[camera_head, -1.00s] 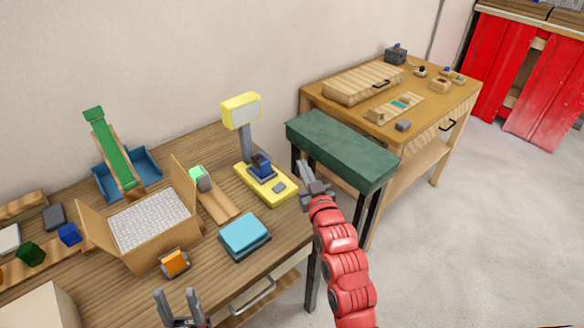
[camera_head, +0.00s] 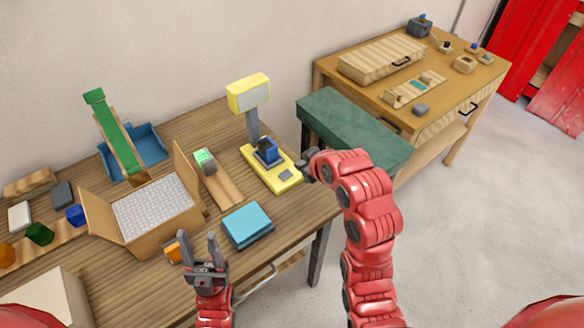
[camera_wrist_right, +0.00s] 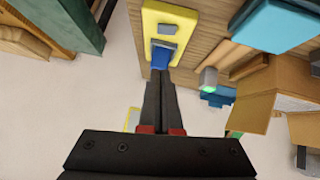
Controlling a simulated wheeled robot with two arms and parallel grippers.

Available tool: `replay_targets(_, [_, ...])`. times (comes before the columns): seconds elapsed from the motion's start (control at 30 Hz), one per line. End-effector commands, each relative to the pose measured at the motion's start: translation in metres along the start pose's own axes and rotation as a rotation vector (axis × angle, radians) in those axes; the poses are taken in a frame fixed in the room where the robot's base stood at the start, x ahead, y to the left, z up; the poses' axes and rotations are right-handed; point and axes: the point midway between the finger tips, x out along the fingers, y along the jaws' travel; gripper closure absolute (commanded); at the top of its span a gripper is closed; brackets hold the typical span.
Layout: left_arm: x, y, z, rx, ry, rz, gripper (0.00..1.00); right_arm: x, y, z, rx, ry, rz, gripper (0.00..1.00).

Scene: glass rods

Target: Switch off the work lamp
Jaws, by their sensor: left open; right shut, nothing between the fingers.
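The work lamp is yellow, with a box-shaped head (camera_head: 248,93) on a grey post above a flat yellow base (camera_head: 258,178). A blue block in a dark mount (camera_head: 268,150) and a small grey pad (camera_head: 286,175) sit on the base. The base (camera_wrist_right: 178,15), pad (camera_wrist_right: 167,28) and blue block (camera_wrist_right: 160,53) also show in the right wrist view. My right gripper (camera_head: 303,168) is shut and empty beside the base's right edge; its fingers (camera_wrist_right: 158,76) overlap the blue block's lower edge in the wrist view, contact unclear. My left gripper (camera_head: 208,242) is open and empty near the front edge.
A teal stack (camera_head: 247,224) lies in front of the lamp. A wooden piece with a green-lit grey block (camera_head: 205,160) and an open carton (camera_head: 150,210) stand left. A green-topped stand (camera_head: 350,130) is close on the right, before a second table (camera_head: 440,95).

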Motion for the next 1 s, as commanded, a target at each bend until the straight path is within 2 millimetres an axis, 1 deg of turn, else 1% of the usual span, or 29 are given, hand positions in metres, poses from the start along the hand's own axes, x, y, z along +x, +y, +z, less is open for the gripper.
replay_targets(0.23, [0.002,0.000,0.000,0.000,0.000,0.000,0.50,0.003,0.000,0.000,0.001,-0.001,0.000,1.00])
replay_targets(0.37, [0.008,0.000,-0.001,0.000,0.000,0.000,0.50,0.014,0.000,-0.002,0.002,0.000,-0.001,1.00])
replay_targets(0.7, [0.033,-0.002,-0.006,0.000,0.000,0.000,0.50,0.071,0.000,-0.001,0.002,-0.006,-0.003,1.00])
replay_targets(0.87, [0.043,-0.002,-0.007,0.000,0.000,0.000,0.50,0.095,0.000,-0.002,0.003,-0.001,-0.001,1.00])
replay_targets(0.9, [0.045,-0.002,-0.007,0.000,0.000,0.000,0.50,0.101,0.000,-0.001,0.003,-0.004,-0.001,1.00])
replay_targets(1.0, [0.056,-0.003,-0.010,0.000,0.000,0.000,0.50,0.111,0.001,0.012,0.003,-0.005,-0.001,1.00])
